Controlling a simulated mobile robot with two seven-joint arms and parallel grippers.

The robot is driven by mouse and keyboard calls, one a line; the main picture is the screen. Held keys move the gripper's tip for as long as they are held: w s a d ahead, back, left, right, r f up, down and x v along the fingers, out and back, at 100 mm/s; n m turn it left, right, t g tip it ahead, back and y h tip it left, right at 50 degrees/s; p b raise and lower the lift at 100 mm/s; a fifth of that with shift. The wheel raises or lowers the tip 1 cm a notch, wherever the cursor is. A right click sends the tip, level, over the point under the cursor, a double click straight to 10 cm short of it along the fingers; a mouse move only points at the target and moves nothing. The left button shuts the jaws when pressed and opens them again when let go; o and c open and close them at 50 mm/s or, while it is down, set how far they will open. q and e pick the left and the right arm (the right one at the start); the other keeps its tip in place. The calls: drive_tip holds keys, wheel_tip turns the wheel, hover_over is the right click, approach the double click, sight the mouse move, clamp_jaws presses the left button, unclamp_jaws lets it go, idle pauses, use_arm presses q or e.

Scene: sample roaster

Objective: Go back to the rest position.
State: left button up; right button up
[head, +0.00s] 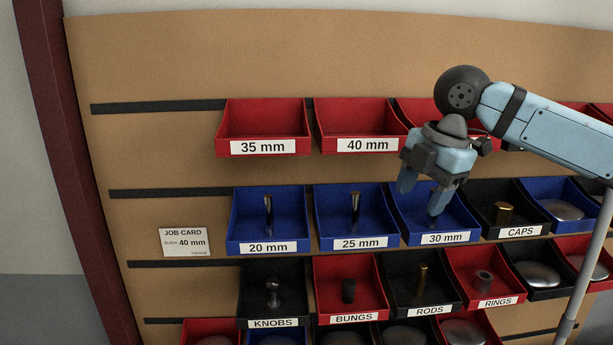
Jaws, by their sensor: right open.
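My right gripper (421,199) hangs from the right arm, which comes in from the right side. Its two fingers point down and stand apart, with nothing visible between them. In the picture the fingers overlap the blue 30 mm bin (462,226); I cannot tell how far in front of it or above it they are. The gripper body covers part of a red bin (418,108) in the top row. My left gripper is out of view.
The sloped board carries rows of labelled bins: empty 35 mm (262,120) and 40 mm (357,118), blue 20 mm (243,228) and 25 mm (338,226) with metal pieces, and black caps bin (482,216). A job card (184,241) reads 40 mm. The upper board is clear.

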drive_tip(key=s+a+f+m+t+y, duration=0.1)
drive_tip(key=a+f+m+y, duration=0.3)
drive_tip(key=f, duration=0.7)
drive_tip(key=a+f+m+t+y, duration=0.15)
drive_tip(key=a+f, duration=0.35)
drive_tip(key=f, duration=0.5)
drive_tip(key=s+a+f+m+t+y, duration=0.15)
drive_tip(key=a+f+m, duration=0.3)
drive_tip(key=f, duration=0.65)
drive_tip(key=s+d+f+m+t+h, duration=0.2)
drive_tip(key=s+d+f+m, duration=0.4)
drive_tip(key=s+f, duration=0.6)
drive_tip(key=s+d+f+m+t+h, duration=0.3)
drive_tip(key=s+d+f+m, duration=0.3)
drive_tip(key=s+d+f, duration=0.3)
drive_tip(key=s+f+h, duration=0.1)
drive_tip(key=s+f, duration=0.2)
drive_tip(key=shift+s, duration=0.25)
